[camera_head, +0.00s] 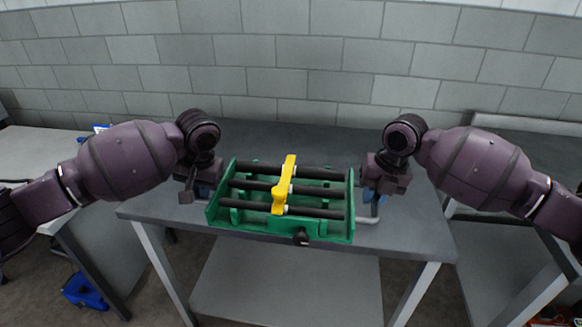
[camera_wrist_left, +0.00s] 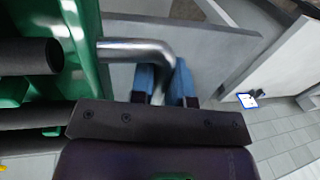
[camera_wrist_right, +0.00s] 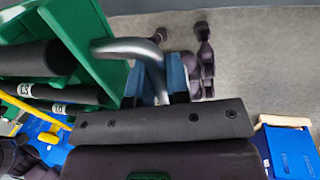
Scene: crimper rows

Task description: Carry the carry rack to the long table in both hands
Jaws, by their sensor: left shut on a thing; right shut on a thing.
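The carry rack (camera_head: 226,213) is a green frame with several dark rods across it. A yellow piece (camera_head: 284,184) lies across the rods, and a dark knob (camera_head: 301,237) shows at the front. Its green end wall also shows in the left wrist view (camera_wrist_left: 88,50) and the right wrist view (camera_wrist_right: 92,38). My left gripper (camera_wrist_left: 162,84) has its blue fingers shut on the bent metal handle at the rack's left end. My right gripper (camera_wrist_right: 157,82) is shut on the handle at the right end. The rack looks about level; its underside is hidden.
A grey table (camera_head: 420,235) with a lower shelf (camera_head: 285,285) is beneath and behind the rack. Another table (camera_head: 40,150) stands at the left, another (camera_head: 500,165) at the right. A block wall (camera_head: 300,50) closes the back. A blue object (camera_head: 84,291) lies on the floor.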

